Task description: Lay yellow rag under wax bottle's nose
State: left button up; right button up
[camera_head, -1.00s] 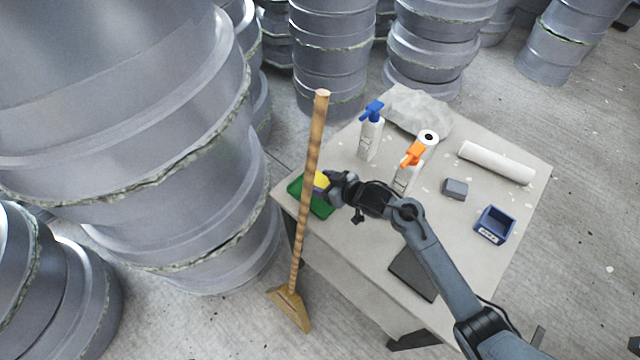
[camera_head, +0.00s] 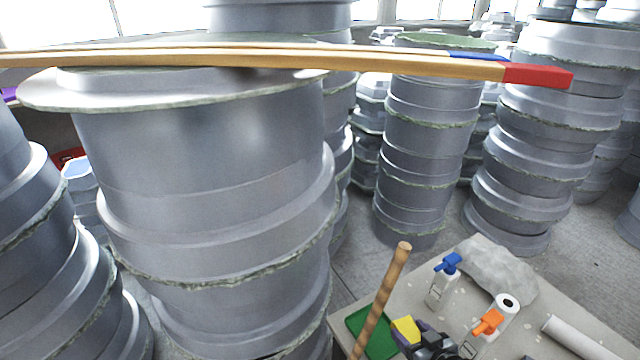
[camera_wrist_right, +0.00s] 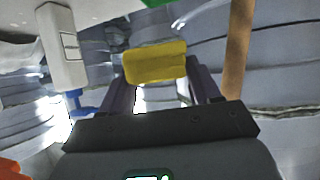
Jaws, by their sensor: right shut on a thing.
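The yellow rag (camera_head: 407,331) is a small folded block. My right gripper (camera_head: 417,335) is shut on it, by the green tray's right side. In the right wrist view the rag (camera_wrist_right: 157,62) sits between the two purple fingers of the gripper (camera_wrist_right: 163,80). A white spray bottle with a blue nose (camera_head: 439,281) stands on the table behind it; it also shows in the right wrist view (camera_wrist_right: 65,50). A white spray bottle with an orange nose (camera_head: 488,322) stands further right. I cannot read which holds wax. My left gripper is not in view.
A green tray (camera_head: 378,342) lies at the table's left edge. A wooden broom handle (camera_head: 386,290) rises in front of it, close to my gripper. Stacked grey moulds (camera_head: 215,190) stand behind.

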jog(key=shift+w+a+r+m+h, duration=0.1)
jog(key=shift+a+r+m+h, duration=0.3)
jog(key=shift+a+h, duration=0.1)
jog(key=shift+a+r+m+h, duration=0.1)
jog(key=shift+a+m+h, duration=0.05)
jog(key=shift+m+h, duration=0.3)
jog(key=shift+s+a+m+t+h, duration=0.3)
jog(key=shift+s+a+m+h, duration=0.15)
jog(key=shift+s+m+h, duration=0.35)
jog(key=s+r+p, duration=0.3)
jog(key=r+p, duration=0.7)
jog(key=p, duration=0.1)
jog(key=s+r+p, duration=0.2)
jog(key=r+p, duration=0.8)
jog(key=p, duration=0.1)
jog(key=s+r+p, duration=0.3)
jog(key=r+p, duration=0.6)
jog(key=p, duration=0.2)
jog(key=shift+s+d+r, duration=0.2)
jog(key=shift+s+r, duration=0.1)
jog(key=shift+r, duration=0.1)
